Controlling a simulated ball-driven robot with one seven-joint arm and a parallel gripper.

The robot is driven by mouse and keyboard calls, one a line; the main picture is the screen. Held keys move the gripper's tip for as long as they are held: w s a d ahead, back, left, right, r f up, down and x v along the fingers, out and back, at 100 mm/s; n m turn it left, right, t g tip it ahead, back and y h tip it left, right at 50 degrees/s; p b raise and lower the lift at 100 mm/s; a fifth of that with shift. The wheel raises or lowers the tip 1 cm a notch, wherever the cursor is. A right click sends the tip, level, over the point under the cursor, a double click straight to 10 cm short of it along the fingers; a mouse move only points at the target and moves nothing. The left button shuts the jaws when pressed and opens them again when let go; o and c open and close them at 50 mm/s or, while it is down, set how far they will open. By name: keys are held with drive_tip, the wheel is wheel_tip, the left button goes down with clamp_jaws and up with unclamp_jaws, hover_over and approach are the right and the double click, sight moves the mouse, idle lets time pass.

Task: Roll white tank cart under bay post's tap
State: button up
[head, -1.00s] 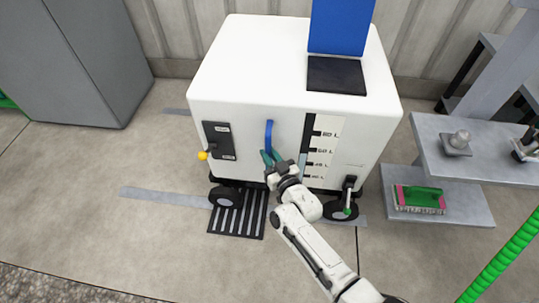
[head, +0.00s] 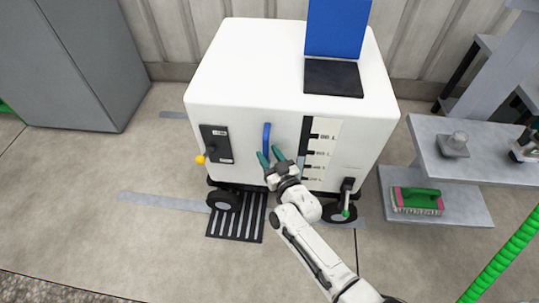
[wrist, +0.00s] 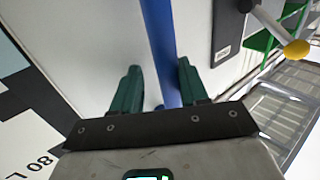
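The white tank cart (head: 255,70) stands upright on the floor by the back wall, with a blue handle (head: 266,138) on its front. The handle also shows in the wrist view (wrist: 158,50). My gripper (head: 270,156) is open at the cart's front, by the handle's lower end. In the wrist view, the blue bar passes between the two green fingers (wrist: 158,88), nearer the right finger; no grip shows. A yellow-knobbed lever (head: 203,157) is on the cart's front left; its knob also shows in the wrist view (wrist: 296,49). I cannot make out the bay post's tap.
A grey cabinet (head: 80,60) stands at left. A slotted floor grate (head: 236,222) lies at the cart's front. Floor at left is clear.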

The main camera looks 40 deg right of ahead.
drive_tip(key=shift+s+f, duration=0.1)
drive_tip(key=shift+s, duration=0.05)
drive_tip(key=s+a+p, duration=0.2)
drive_tip(key=s+p, duration=0.1)
drive_tip(key=s, duration=0.7)
drive_tip(key=shift+s, duration=0.15)
drive_tip(key=shift+a, duration=0.1)
idle(0.4)
drive_tip(key=s+a+f+n+g+y, duration=0.1)
drive_tip(key=s+a+n+g+y, duration=0.3)
drive_tip(key=g, duration=0.3)
drive_tip(key=s+r+m+g, duration=0.1)
drive_tip(key=s+r+g, duration=0.3)
drive_tip(key=s, duration=0.5)
drive_tip(key=s+r+m+g, duration=0.1)
drive_tip(key=s+r+g, duration=0.1)
drive_tip(key=s+g, duration=0.5)
wheel_tip(320, 180, up, 21)
drive_tip(key=s+t+p, duration=0.1)
drive_tip(key=s+p, duration=0.1)
drive_tip(key=p, duration=1.9)
drive_tip(key=shift+d+h, duration=0.25)
drive_tip(key=shift+h, duration=0.15)
